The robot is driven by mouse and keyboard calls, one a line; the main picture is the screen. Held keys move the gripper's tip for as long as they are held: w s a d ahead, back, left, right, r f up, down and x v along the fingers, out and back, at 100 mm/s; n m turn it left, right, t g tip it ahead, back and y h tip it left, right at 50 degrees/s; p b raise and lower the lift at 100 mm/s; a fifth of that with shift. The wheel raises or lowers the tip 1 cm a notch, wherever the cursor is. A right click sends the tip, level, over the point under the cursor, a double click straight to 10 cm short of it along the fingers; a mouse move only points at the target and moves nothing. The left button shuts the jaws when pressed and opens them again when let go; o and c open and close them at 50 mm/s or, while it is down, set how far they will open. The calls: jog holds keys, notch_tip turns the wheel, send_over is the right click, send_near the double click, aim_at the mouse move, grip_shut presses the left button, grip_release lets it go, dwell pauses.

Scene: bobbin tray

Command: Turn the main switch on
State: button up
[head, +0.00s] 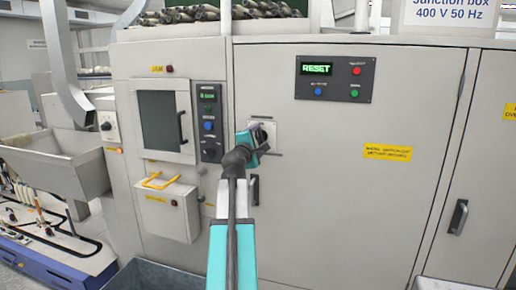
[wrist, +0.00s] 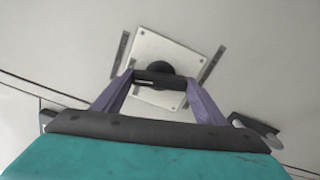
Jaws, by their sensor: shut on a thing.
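The main switch is a black rotary knob with a crosswise handle (wrist: 160,78) on a pale square plate (wrist: 178,48), set on the grey cabinet front. In the wrist view the plate looks tilted in the picture, and the handle lies nearly level. My gripper (wrist: 159,80) has its two purple fingers at the ends of the handle, shut on it. In the head view the plate (head: 267,128) is partly behind my gripper (head: 259,131), which hides the knob.
A dark panel with a green RESET display (head: 316,68) and several buttons is up right on the cabinet. A control strip (head: 209,122) and a window door (head: 162,120) are to the left. A cabinet handle (head: 255,190) is just below my gripper.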

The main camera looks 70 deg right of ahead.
jog(key=shift+m+b, duration=1.3)
jog(key=shift+m, duration=0.3)
jog(key=o, duration=1.1)
jog(key=shift+c, duration=0.2)
jog(key=shift+a, duration=0.15)
jog(key=a+b, duration=0.1)
jog(key=a, duration=1.2)
jog(key=shift+s+a, duration=0.25)
jog(key=shift+s, duration=0.15)
